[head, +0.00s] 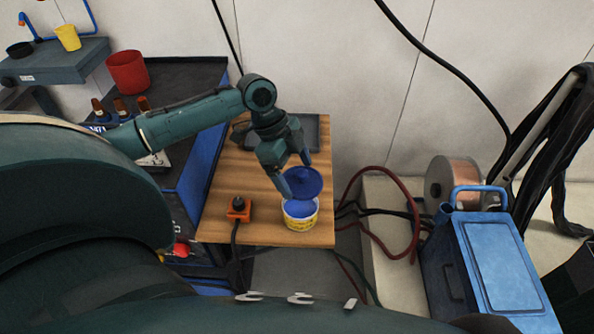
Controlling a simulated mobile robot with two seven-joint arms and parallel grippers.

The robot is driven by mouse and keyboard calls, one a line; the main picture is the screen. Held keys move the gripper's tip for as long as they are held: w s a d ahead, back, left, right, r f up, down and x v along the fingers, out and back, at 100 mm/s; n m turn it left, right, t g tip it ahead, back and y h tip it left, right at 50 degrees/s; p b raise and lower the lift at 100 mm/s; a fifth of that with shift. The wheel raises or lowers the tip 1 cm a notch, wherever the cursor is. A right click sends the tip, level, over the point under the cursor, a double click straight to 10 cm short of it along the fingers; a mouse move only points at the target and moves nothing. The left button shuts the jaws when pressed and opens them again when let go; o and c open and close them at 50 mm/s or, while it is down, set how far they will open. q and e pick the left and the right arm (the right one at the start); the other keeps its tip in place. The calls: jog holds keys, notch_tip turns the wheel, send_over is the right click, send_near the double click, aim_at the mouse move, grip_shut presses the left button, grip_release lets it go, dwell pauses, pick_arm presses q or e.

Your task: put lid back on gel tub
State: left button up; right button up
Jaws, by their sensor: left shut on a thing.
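The gel tub (301,218) is a yellow and white tub with blue gel showing in its open top. It stands upright near the front right corner of the wooden table (270,236). My left gripper (295,181) is shut on the dark blue round lid (305,183). The lid is tilted and sits just above the tub's back part, covering some of the opening in this view. I cannot tell whether the lid touches the rim. My right gripper is not in view.
An orange device with a black knob (238,209) and cable stands left of the tub. A dark tray (305,128) lies at the table's back. A blue metal box (490,262) and a copper wire spool (447,181) are at right. Red and black cables run beside the table.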

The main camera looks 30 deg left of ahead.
aim_at(290, 179)
pick_arm(q)
jog(key=shift+s+r+m, duration=0.1)
jog(key=shift+s+m, duration=0.2)
jog(key=shift+m, duration=0.3)
jog(key=shift+d+b, duration=0.1)
jog(key=shift+b, duration=0.2)
jog(key=shift+f+b, duration=0.6)
jog(key=shift+f, duration=0.05)
notch_tip(290, 179, down, 4)
jog(key=b, duration=0.3)
jog(key=shift+r+b, duration=0.15)
jog(key=shift+b, duration=0.25)
jog(key=shift+f, duration=0.65)
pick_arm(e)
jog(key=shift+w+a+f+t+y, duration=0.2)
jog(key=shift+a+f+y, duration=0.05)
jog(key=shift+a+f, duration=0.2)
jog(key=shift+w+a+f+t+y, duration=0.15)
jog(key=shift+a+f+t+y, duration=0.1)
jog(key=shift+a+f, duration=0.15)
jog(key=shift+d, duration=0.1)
pick_arm(q)
jog(key=shift+p, duration=0.7)
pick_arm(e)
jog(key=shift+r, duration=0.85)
